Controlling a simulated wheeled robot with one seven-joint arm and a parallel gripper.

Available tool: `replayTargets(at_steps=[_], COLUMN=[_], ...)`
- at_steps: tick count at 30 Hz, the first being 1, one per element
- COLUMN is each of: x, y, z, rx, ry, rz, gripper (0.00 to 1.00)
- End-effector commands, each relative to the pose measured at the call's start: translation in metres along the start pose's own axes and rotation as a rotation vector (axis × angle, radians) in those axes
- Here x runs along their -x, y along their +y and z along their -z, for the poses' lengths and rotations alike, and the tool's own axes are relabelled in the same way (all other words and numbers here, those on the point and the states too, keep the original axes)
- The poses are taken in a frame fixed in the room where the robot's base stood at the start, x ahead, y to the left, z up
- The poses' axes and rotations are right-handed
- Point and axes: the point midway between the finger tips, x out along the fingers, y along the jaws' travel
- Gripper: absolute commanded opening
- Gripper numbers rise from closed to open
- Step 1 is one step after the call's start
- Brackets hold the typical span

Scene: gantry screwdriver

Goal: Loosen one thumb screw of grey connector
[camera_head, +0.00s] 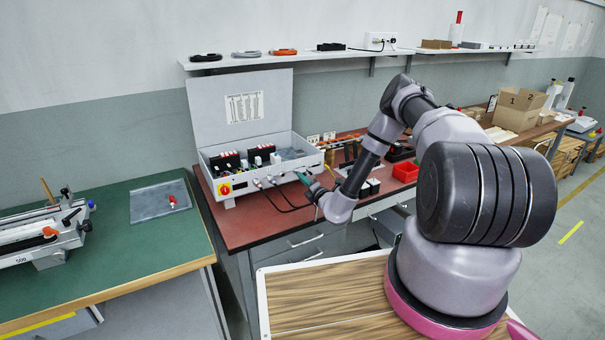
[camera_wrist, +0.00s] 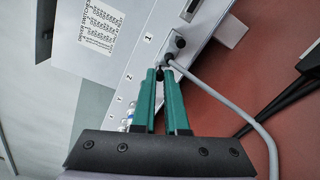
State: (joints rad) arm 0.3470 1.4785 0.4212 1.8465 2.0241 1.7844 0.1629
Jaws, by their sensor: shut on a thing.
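The grey connector (camera_wrist: 171,58) sits on the side panel of the open control box (camera_head: 252,176), and a grey cable (camera_wrist: 235,112) curves out of it. One black thumb screw (camera_wrist: 180,42) shows free at its upper end. At its lower end, my gripper (camera_wrist: 160,73) is shut, its two teal fingertips close together on the other dark thumb screw, which they mostly hide. In the head view my gripper (camera_head: 304,179) reaches the right front of the box; the connector and screws are too small to make out there.
The box stands on a red-topped bench (camera_head: 240,230). Black cables (camera_wrist: 285,98) lie close to the right of the gripper in the wrist view. A red bin (camera_head: 405,171) stands farther right on the bench. A green-topped table (camera_head: 120,250) is at left.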

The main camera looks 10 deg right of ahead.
Motion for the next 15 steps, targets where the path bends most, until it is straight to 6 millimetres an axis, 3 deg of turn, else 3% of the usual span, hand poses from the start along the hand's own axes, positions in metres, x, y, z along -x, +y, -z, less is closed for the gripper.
replayTargets(at_steps=[5, 15], x=[0.0001, 0.0000], y=[0.0001, 0.0004], z=[0.0012, 0.0017], rx=[0.111, 0.693], ry=[0.002, 0.003], rz=[0.000, -0.001], gripper=[0.00, 0.00])
